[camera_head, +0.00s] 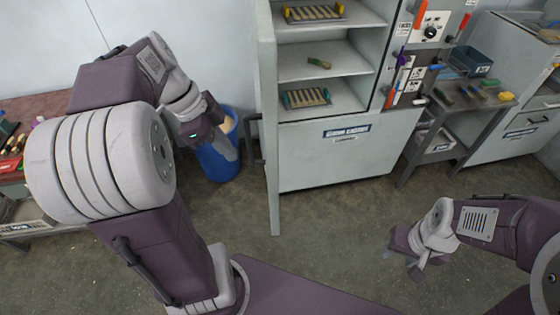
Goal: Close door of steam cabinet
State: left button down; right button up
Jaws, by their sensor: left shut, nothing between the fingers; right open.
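The steam cabinet (330,155) stands at the centre back, with open shelves above a label on its lower front. Its door (267,90) stands wide open at the left side, swung out toward me and seen nearly edge-on. A dark handle (254,140) sits on the door's left-hand face. My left gripper (228,148) is shut and empty, to the left of the door and apart from the handle in the picture. My arm partly hides it. My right gripper (417,268) is open and empty over the floor, right of the door and in front of the cabinet.
A blue bin (215,165) stands behind my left gripper. A control panel (430,28) and a metal side table (462,100) stand right. The floor (330,225) before the cabinet is clear.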

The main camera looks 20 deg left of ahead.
pick_arm(q)
jog(key=w+d+p+x, duration=0.1)
jog(key=w+x, duration=0.1)
jog(key=x, duration=0.9)
jog(key=shift+r+n, duration=0.3)
jog(key=shift+r, duration=0.15)
pick_arm(e)
jog(key=shift+w+a+r, duration=0.25)
jog(key=shift+a+r, duration=0.05)
jog(key=shift+r, duration=0.25)
jog(key=shift+w+a+r, duration=0.2)
jog(key=shift+a+r, duration=0.05)
jog(key=shift+r, duration=0.25)
pick_arm(q)
jog(key=shift+w, duration=0.15)
pick_arm(e)
jog(key=shift+a, duration=0.1)
